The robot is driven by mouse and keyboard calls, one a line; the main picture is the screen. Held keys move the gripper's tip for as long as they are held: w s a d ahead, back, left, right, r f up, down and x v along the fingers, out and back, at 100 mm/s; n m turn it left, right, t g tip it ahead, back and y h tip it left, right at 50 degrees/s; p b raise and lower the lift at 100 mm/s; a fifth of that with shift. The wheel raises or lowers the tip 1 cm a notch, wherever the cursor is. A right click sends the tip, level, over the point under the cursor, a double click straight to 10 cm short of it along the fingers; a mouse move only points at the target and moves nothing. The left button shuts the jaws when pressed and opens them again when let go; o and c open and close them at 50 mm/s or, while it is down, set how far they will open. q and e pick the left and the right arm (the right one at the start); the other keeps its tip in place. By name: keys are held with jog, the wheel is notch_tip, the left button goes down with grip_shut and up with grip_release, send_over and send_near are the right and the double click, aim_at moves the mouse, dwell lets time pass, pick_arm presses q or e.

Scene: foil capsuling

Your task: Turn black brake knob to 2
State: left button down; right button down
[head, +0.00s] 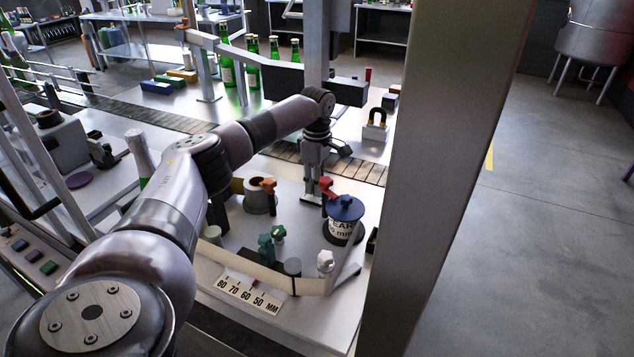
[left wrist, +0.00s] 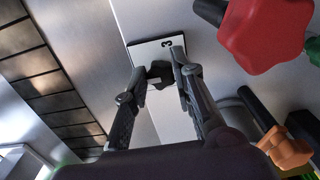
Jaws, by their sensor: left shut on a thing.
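The black brake knob (left wrist: 160,78) sits between the fingertips of my left gripper (left wrist: 156,72) in the left wrist view. It is on a white plate (left wrist: 146,50) marked with a 3; other markings are hidden or not readable. My left gripper is shut on the knob, one finger on each side. In the head view my left gripper (head: 313,178) points down at the machine's table, and the black knob cannot be made out there.
A red knob (left wrist: 265,32) and an orange knob (left wrist: 287,152) are close on the right in the left wrist view. In the head view a blue-topped drum (head: 343,226), green knobs (head: 265,248) and a white knob (head: 324,262) stand nearby. A grey post (head: 440,180) rises at right.

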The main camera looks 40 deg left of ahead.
pick_arm(q)
jog(key=shift+r, duration=0.1)
dwell(0.3)
jog(key=c, duration=1.3)
grip_release()
jog(key=shift+c, duration=0.2)
notch_tip(320, 180, up, 12)
